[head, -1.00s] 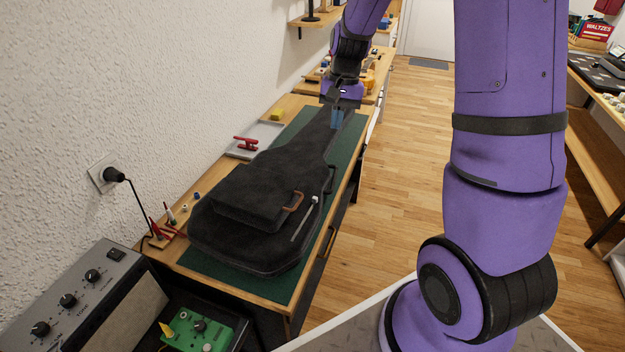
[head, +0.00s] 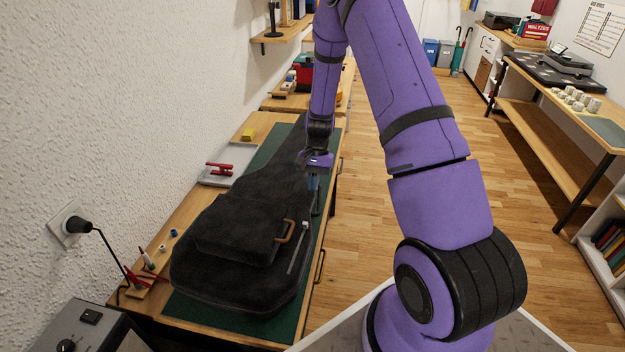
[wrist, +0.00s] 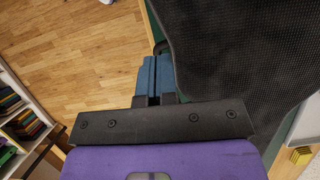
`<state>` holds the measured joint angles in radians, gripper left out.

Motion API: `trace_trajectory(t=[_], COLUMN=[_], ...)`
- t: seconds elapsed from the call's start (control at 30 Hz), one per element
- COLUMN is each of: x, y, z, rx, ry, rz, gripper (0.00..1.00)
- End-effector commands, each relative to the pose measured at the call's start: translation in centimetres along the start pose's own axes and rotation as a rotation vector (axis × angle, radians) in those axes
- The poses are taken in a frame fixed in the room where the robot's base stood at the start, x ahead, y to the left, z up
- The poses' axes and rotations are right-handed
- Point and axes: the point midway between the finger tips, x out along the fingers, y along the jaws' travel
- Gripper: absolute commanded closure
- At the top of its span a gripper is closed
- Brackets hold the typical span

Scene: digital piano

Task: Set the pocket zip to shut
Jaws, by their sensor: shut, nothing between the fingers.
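A black instrument gig bag (head: 245,268) lies flat on a green mat on the bench. Its front pocket (head: 238,225) has a brown handle (head: 285,231) at its right. A pale zip strip with a light end (head: 298,258) runs along the bag's right side next to the pocket; I cannot tell how far it is zipped. My gripper (head: 314,198) points down at the bag's right edge, beyond the pocket. In the wrist view its blue fingers (wrist: 154,75) are together and empty, beside the bag's dark mesh-like surface (wrist: 240,50).
The green mat (head: 175,305) covers much of the narrow bench. A grey tray with a red item (head: 219,169) and a yellow block (head: 249,134) lie left of the bag. Red-handled tools (head: 133,280) stand near the wall. Open wooden floor (head: 400,220) lies to the right.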

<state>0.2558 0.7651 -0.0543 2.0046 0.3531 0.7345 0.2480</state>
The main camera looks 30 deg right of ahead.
Motion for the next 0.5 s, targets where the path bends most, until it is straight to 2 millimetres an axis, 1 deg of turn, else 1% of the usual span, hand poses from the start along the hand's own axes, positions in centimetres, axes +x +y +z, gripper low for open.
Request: trace_trajectory(t=[0.03,0.3,0.33,0.4,0.5], x=[1.1,6.1,6.5,6.6,7.1], y=[0.0,0.1,0.0,-0.1,0.0], z=[0.0,0.1,0.1,1.4,2.5], rx=[0.001,0.001,0.001,-0.002,-0.002], ry=[-0.003,-0.003,-0.003,0.0,0.0], rz=[0.001,0.001,0.001,0.0,0.0], gripper=[1.0,1.0,1.0,1.0,1.0])
